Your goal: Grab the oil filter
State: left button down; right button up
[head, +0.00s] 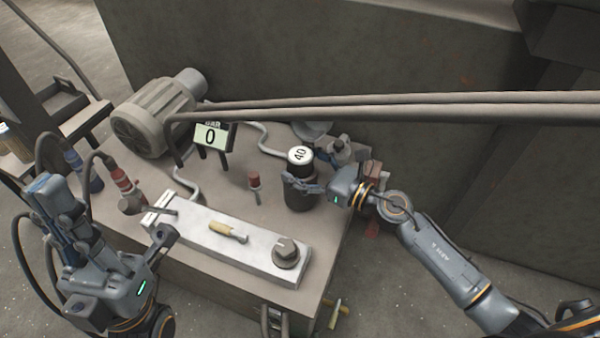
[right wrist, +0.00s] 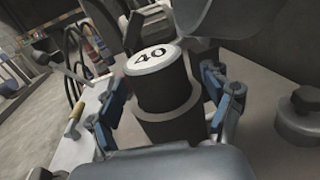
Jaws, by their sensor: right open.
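The oil filter (head: 301,190) is a black upright cylinder with a white top marked "40", on the right part of the machine's top. In the right wrist view the filter (right wrist: 163,92) stands between the two fingers. My right gripper (head: 300,183) reaches in from the right at the filter's upper half. Its fingers (right wrist: 166,105) are open, one on each side of the filter, and a gap shows beside the left finger. My left gripper (head: 165,235) is at the left front of the machine, away from the filter; its finger opening is hard to make out.
The machine top (head: 228,190) carries a motor (head: 152,117), a display reading "0" (head: 211,135), a small red-topped part (head: 254,180) and a light block with a knob (head: 286,252). Thick pipes (head: 400,105) cross behind and above. A grey wall stands behind.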

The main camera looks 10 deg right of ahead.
jog(key=shift+w+a, duration=0.2)
jog(key=c, duration=1.4)
jog(key=shift+c, duration=0.2)
jog(key=shift+r, duration=0.15)
